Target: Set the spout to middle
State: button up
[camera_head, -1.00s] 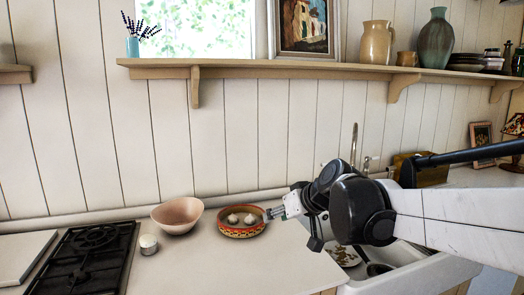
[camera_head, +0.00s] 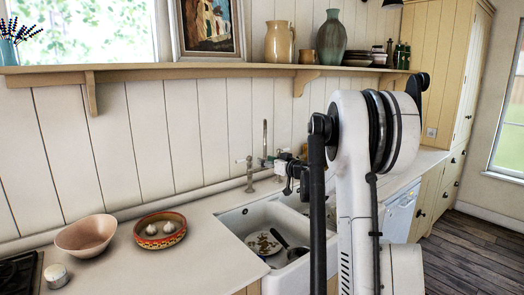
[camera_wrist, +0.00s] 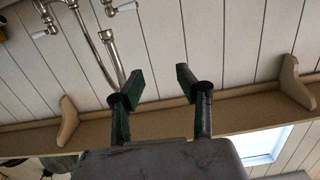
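The kitchen tap's metal spout (camera_head: 265,139) stands up at the back of the white sink (camera_head: 238,225), against the panelled wall. A tap lever (camera_head: 248,162) is left of it. In the wrist view the curved spout (camera_wrist: 95,48) runs at the upper left, beside a second metal pipe (camera_wrist: 109,44), with white-ended levers near the top. My gripper (camera_wrist: 161,82) is open and empty, its two dark fingers apart. The spout is left of the fingers in that view, and I cannot tell whether they touch. In the head view my arm partly hides the gripper and the sink's right side.
A plate (camera_head: 264,244) and a dark pan (camera_head: 297,252) lie in the sink. A pink bowl (camera_head: 87,236) and a patterned dish (camera_head: 148,240) with garlic stand on the left counter. A wooden shelf (camera_head: 190,79) with a jug and vases runs above.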

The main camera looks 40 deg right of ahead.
jog(key=t+h, duration=0.1)
jog(key=h, duration=0.1)
send_near(266, 152)
jog(key=shift+m, duration=0.3)
jog(key=w+p, duration=0.1)
jog(key=w, duration=0.2)
jog(key=w+d+p, duration=0.1)
jog(key=w, duration=0.7)
jog(key=shift+d+p, duration=0.15)
jog(key=shift+p, duration=0.25)
grip_shut()
